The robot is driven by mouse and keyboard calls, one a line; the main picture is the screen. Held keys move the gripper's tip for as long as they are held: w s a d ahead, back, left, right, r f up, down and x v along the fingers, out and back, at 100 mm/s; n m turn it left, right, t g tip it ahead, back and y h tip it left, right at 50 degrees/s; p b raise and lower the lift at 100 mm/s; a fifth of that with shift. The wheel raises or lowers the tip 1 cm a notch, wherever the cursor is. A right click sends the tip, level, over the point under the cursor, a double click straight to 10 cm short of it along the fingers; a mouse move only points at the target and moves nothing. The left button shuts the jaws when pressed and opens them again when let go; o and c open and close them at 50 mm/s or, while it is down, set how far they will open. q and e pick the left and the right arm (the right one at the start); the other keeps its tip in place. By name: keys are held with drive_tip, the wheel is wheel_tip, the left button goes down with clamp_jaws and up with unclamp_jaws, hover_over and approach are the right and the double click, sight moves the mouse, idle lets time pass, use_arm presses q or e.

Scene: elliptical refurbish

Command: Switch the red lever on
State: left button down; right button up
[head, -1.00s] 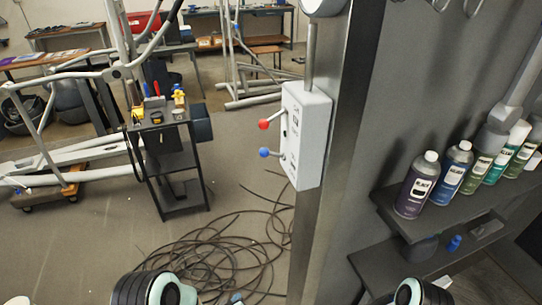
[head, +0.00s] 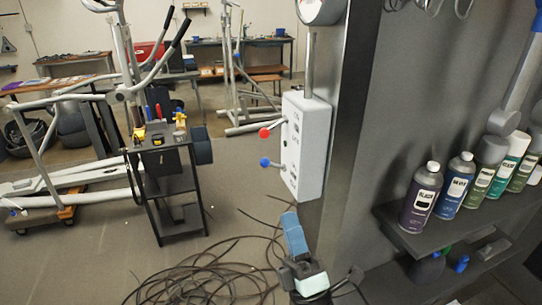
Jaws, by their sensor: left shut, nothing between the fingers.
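The red lever (head: 264,133) is a red ball on a short rod on the left face of a white switch box (head: 309,150). Its rod slopes slightly down from the box to the ball. A blue-knobbed lever (head: 265,162) sits below it on the same box. My left gripper (head: 290,218) is below the box, blue fingers together and pointing up. It is empty and appears apart from both levers. My right gripper is not in view.
The box is mounted on a grey pillar (head: 335,180). Spray cans (head: 421,198) stand on a shelf at right. Coiled cables (head: 215,275) lie on the floor. A black tool cart (head: 168,185) stands at left. The space left of the levers is clear.

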use_arm(q)
drive_tip(key=p, duration=0.5)
approach(274, 127)
wheel_tip(274, 127, up, 3)
drive_tip(key=w+a, duration=0.2)
drive_tip(key=a, duration=0.1)
drive_tip(key=shift+w+a+r+h+p, duration=0.15)
drive_tip(key=shift+w+h+p, duration=0.2)
drive_tip(key=shift+w, duration=0.35)
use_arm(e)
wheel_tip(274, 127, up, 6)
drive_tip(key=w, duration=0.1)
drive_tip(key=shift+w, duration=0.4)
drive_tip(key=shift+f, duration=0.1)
